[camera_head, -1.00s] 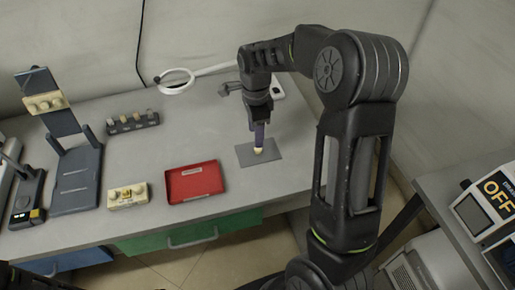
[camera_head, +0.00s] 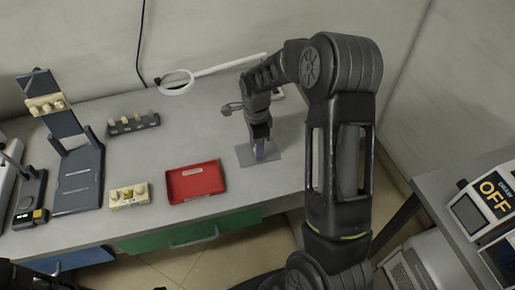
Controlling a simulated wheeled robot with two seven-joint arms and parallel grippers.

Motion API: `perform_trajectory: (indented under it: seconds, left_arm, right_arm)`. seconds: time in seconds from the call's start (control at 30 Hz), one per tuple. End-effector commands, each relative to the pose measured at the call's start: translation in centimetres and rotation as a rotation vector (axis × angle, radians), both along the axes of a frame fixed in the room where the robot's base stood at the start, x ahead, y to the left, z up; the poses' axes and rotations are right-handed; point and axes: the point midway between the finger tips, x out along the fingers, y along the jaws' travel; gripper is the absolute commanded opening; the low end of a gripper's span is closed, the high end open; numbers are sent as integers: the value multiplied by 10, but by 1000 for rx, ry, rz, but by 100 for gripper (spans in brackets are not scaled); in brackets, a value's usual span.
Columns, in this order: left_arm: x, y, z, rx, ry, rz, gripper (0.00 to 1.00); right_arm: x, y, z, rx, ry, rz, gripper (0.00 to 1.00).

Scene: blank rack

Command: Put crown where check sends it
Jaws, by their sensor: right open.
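The crown does not show clearly now; the fingers hide the spot on the mat where a small cream piece showed earlier. A cream dental model block (camera_head: 129,196) lies on the table at the left. A red tray (camera_head: 196,182) with a pale label lies between that block and the mat. My left gripper is not in view.
A dark stand (camera_head: 78,180) holds another cream model (camera_head: 47,104) on its tilted upright. A dark rack (camera_head: 133,124) with small pale pieces is behind. A ring magnifier (camera_head: 175,82) stands at the back. Green (camera_head: 190,232) and blue (camera_head: 70,260) drawers are below the front edge. A device marked OFF (camera_head: 490,195) is at right.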

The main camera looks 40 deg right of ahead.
Motion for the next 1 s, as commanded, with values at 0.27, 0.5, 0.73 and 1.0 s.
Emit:
perform_trajectory:
  seconds: [0.27,0.5,0.73,1.0]
  left_arm:
    - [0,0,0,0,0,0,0]
    - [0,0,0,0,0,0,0]
    - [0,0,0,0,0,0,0]
    - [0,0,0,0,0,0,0]
  right_arm:
    - [0,0,0,0,-1,0,49]
    - [0,0,1,0,-1,0,47]
    - [0,0,1,0,-1,0,28]
    - [0,0,1,0,-1,0,6]
